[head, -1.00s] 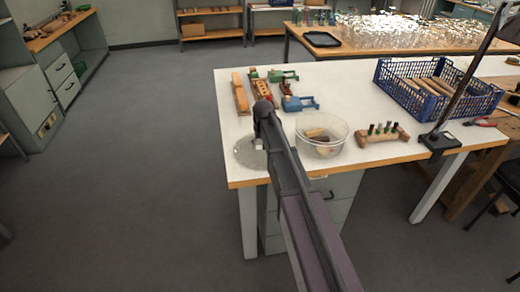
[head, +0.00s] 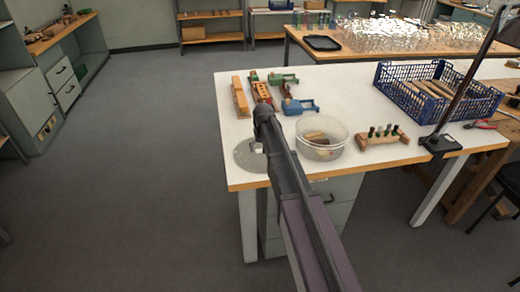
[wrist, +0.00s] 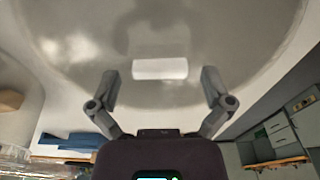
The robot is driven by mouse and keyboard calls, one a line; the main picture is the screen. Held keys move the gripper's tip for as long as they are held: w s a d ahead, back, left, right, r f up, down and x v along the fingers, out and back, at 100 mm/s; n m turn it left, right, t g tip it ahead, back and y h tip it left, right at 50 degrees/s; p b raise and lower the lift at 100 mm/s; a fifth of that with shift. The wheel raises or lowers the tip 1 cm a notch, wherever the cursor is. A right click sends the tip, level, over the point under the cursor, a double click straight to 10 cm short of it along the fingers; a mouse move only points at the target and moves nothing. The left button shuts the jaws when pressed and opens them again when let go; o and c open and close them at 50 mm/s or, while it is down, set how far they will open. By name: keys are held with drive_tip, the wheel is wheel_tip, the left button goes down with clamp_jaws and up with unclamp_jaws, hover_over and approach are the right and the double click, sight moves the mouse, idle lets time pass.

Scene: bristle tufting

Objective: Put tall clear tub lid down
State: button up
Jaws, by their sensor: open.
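The clear round lid (head: 243,156) lies at the front left corner of the white table, left of the open tub. Its pale knob (head: 257,148) shows beside the end of my arm. In the wrist view the lid (wrist: 235,25) fills the upper part, with the knob (wrist: 160,68) in the middle. My gripper (wrist: 158,82) is open, one finger on each side of the knob with gaps between. The tall clear tub (head: 332,131) stands just right of my arm, uncovered, with wooden pieces inside. My arm hides part of the lid in the head view.
Wooden blocks (head: 240,97) and blue and green tools (head: 299,106) lie behind my arm. A wooden stand (head: 375,142) with dark tufts is right of the tub. A blue crate (head: 400,92) and a lamp base (head: 438,144) are further right. The table's front edge is close to the lid.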

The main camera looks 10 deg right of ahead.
sight(263, 155)
drive_tip(key=shift+r, duration=0.2)
wheel_tip(263, 155, up, 12)
drive_tip(key=s+p, duration=0.1)
drive_tip(key=p, duration=1.1)
drive_tip(key=shift+s+f, duration=0.15)
drive_tip(key=shift+s, duration=0.25)
idle(0.3)
drive_tip(key=s+g, duration=0.1)
drive_tip(key=s, duration=2.6)
drive_tip(key=shift+a+g, duration=0.3)
drive_tip(key=shift+g, duration=0.1)
